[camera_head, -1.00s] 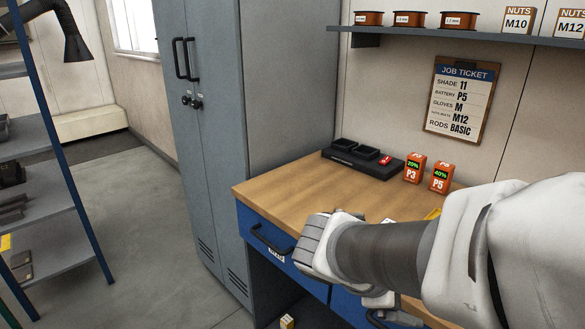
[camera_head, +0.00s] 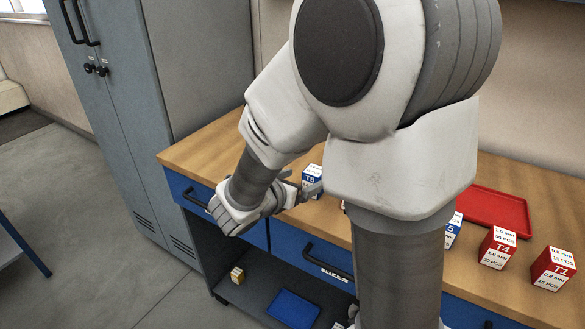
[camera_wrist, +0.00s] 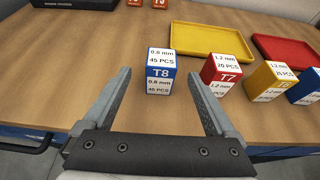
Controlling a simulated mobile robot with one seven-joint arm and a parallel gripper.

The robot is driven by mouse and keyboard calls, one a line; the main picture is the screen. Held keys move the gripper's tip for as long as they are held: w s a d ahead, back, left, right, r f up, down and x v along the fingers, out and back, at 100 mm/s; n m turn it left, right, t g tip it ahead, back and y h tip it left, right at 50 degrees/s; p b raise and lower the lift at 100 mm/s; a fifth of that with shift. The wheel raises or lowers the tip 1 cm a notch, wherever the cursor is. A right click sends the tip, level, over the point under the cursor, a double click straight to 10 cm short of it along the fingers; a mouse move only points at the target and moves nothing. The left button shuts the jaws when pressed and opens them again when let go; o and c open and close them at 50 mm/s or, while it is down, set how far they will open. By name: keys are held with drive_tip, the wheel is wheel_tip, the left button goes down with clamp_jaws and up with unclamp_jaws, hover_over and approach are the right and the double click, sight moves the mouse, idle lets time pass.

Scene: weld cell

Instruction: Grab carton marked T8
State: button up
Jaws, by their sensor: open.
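The carton marked T8 (camera_wrist: 160,71) is blue and white and stands upright on the wooden bench. It shows ahead of my gripper (camera_wrist: 157,88) in the wrist view, close to the midline between the two fingers. My gripper is open and empty, with one finger on each side and the carton at or just past the fingertips; I cannot tell contact. In the head view the T8 carton (camera_head: 312,180) is by the bench's front part, partly hidden by my gripper (camera_head: 316,189) and arm.
A red T7 carton (camera_wrist: 222,73) stands just right of T8, then a yellow carton (camera_wrist: 268,82) and a blue one (camera_wrist: 305,88). A yellow tray (camera_wrist: 212,40) and a red tray (camera_wrist: 290,50) lie behind. Bare bench (camera_wrist: 90,50) is left of T8.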

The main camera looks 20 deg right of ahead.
sight(319, 170)
drive_tip(key=b+x, duration=0.1)
drive_tip(key=x, duration=0.8)
drive_tip(key=shift+w+d, duration=0.1)
drive_tip(key=shift+d, duration=0.25)
drive_tip(key=c, duration=1.4)
clamp_jaws()
drive_tip(key=shift+r, duration=0.1)
